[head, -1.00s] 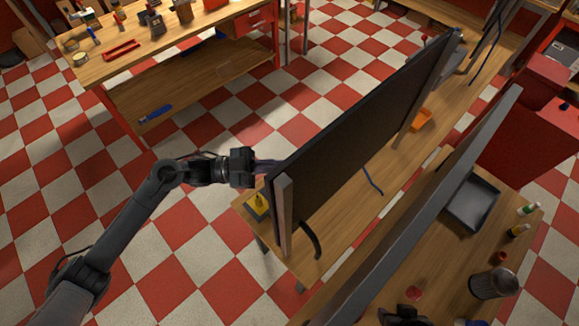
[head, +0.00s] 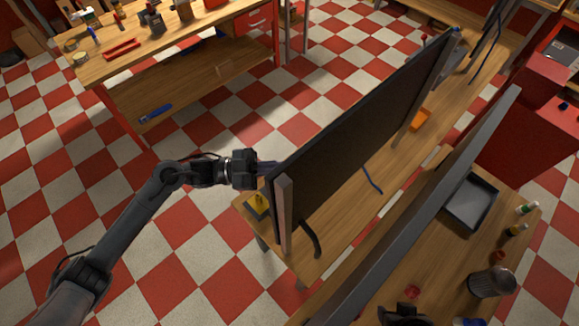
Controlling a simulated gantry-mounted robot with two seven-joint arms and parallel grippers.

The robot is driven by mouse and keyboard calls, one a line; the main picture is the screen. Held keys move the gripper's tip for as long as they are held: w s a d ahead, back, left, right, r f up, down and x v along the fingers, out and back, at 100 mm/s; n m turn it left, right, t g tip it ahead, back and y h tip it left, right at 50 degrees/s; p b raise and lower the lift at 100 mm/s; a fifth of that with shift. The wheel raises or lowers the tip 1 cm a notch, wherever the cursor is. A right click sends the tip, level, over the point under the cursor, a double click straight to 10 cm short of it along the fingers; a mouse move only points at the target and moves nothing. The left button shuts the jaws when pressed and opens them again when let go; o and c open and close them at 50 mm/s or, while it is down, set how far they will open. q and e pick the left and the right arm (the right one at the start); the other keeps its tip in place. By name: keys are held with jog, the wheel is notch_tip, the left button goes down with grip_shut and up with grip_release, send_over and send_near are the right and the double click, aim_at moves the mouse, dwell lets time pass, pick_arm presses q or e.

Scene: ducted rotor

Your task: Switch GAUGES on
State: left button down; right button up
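A large dark panel (head: 355,140) stands upright on a wooden bench, with its back or dark side toward me. No GAUGES label or switch can be made out; the panel's far face is hidden. My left gripper (head: 268,167) reaches in from the left to the panel's near left edge. Its fingers point right and partly pass behind that edge, so whether they are open or touch anything is hidden. A black shape at the bottom edge may be part of my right gripper (head: 402,315); its fingers cannot be made out.
A yellow-topped item (head: 258,203) sits on the bench corner below my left gripper. A grey tray (head: 470,203) lies on the nearer right bench. Open checkered floor lies to the left.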

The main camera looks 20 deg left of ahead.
pick_arm(q)
jog(key=shift+s+d+r, duration=0.1)
jog(key=shift+s+d, duration=0.05)
jog(key=shift+d, duration=0.1)
jog(key=shift+a, duration=0.15)
dwell(0.4)
jog(key=shift+w+a+f+b, duration=0.35)
jog(key=shift+w+a+b, duration=0.15)
jog(key=shift+a, duration=0.1)
jog(key=shift+a+f, duration=0.1)
jog(key=a+b, duration=0.1)
jog(key=w+a+f+b, duration=0.1)
jog(key=b, duration=0.1)
jog(key=w+a+f+b, duration=0.1)
jog(key=shift+w+a, duration=0.1)
jog(key=shift+a, duration=0.25)
jog(key=shift+r, duration=0.1)
dwell(0.4)
